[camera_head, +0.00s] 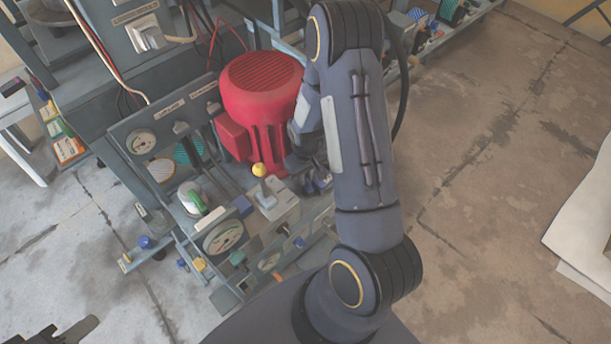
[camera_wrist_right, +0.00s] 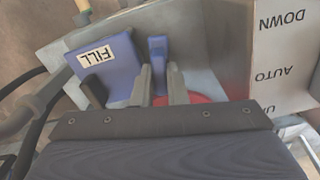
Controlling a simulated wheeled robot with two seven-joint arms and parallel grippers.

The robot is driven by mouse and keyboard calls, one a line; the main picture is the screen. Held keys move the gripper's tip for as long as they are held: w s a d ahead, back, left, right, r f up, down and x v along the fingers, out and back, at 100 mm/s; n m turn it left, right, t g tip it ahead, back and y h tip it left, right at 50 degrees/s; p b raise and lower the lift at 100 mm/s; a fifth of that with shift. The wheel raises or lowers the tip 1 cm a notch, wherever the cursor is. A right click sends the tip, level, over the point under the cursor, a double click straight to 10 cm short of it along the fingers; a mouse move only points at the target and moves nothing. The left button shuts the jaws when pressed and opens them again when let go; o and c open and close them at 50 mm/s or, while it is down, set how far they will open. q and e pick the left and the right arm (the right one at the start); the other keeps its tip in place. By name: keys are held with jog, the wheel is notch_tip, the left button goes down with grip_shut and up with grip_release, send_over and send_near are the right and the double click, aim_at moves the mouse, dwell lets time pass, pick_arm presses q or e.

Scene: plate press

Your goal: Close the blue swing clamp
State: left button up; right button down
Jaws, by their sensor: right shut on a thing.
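The blue swing clamp shows in the right wrist view as a narrow blue upright bar (camera_wrist_right: 157,48), in front of a grey metal plate. My right gripper (camera_wrist_right: 161,72) has its two grey fingers on either side of this bar and is shut on it. In the head view my right gripper (camera_head: 312,180) is low beside the red motor, largely hidden by my forearm, and the clamp cannot be made out there. A dark part at the bottom left corner looks like my left gripper (camera_head: 68,332); its finger opening is unclear.
A blue block labelled FILL (camera_wrist_right: 105,65) is close left of the fingers. A pale DOWN/AUTO/UP panel (camera_wrist_right: 284,55) is at the right. The red motor (camera_head: 262,85), a yellow-knobbed lever (camera_head: 260,171) and gauges (camera_head: 223,236) crowd the bench. Open floor (camera_head: 490,170) is at right.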

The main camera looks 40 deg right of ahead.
jog(key=shift+n, duration=1.1)
jog(key=c, duration=1.4)
grip_release()
jog(key=shift+c, duration=0.2)
notch_tip(320, 180, up, 7)
jog(key=shift+p, duration=0.9)
jog(key=shift+r, duration=0.4)
